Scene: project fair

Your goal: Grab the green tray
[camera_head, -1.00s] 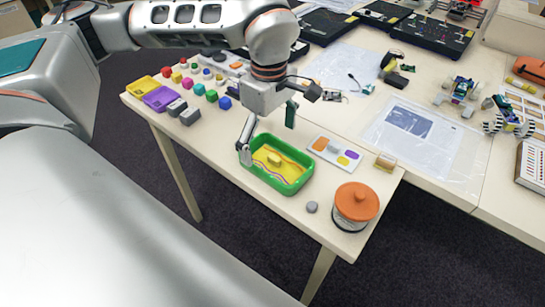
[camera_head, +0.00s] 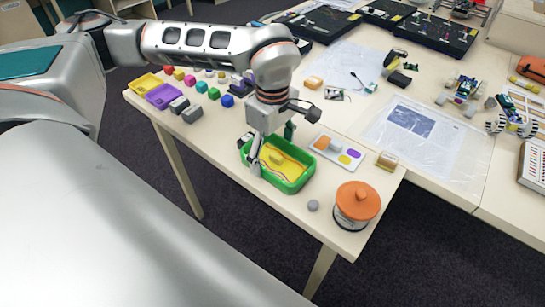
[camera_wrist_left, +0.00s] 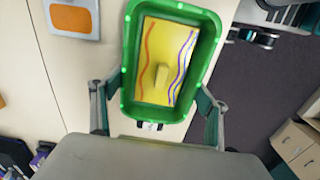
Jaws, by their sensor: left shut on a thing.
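The green tray (camera_head: 284,186) sits near the front edge of the table in the head view. It has a yellow floor with wavy coloured lines and a small yellow block (camera_wrist_left: 161,76) inside. My left gripper (camera_head: 272,150) reaches down over the tray's left end. In the left wrist view, the gripper (camera_wrist_left: 156,98) has one finger on each outer side of the green tray (camera_wrist_left: 129,65), near its close end, and is shut on it. The tray looks level and on the table. My right gripper is not in view.
An orange-lidded jar (camera_head: 357,205) and a small grey disc (camera_head: 313,205) stand right of the tray. A white card with coloured spots (camera_head: 338,152) lies just behind it. Several coloured blocks and a purple tray (camera_head: 165,96) are to the left. The dark floor is beyond the front edge.

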